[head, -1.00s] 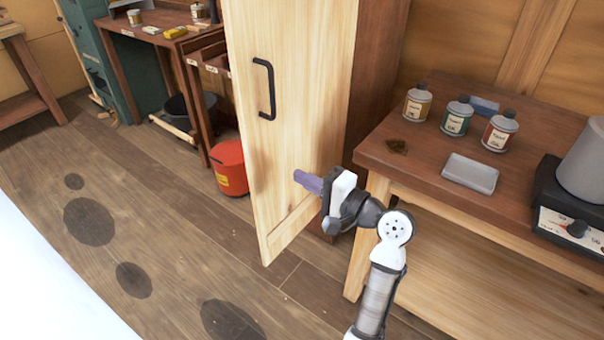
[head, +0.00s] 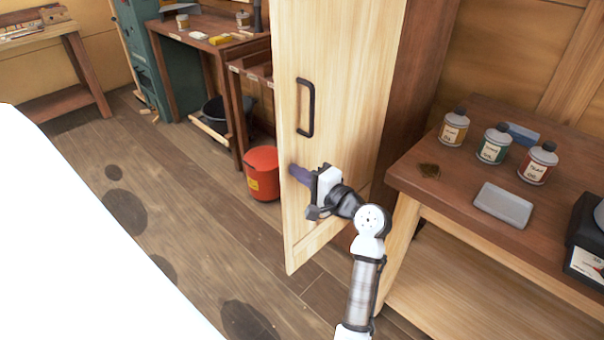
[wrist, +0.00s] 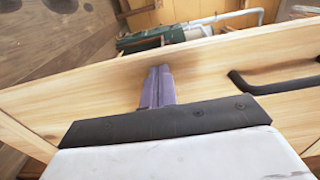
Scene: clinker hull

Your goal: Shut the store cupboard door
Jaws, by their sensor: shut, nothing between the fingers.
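The store cupboard door (head: 340,75) is pale wood with a black bar handle (head: 307,107). It stands in the middle of the head view, in front of the darker cupboard side (head: 422,80), and does not look fully closed. My gripper (head: 294,172) is shut and empty, in front of the door face below the handle. In the wrist view its purple fingers (wrist: 157,88) lie together across the door face (wrist: 215,70), with the handle (wrist: 270,85) to their right. I cannot tell whether the fingertips touch the door.
A red bucket (head: 263,172) stands on the floor left of the door. A bench (head: 440,195) at the right holds bottles (head: 495,143), a grey tin (head: 503,204) and a dark device (head: 585,240). The plank floor (head: 190,200) at the left is mostly clear.

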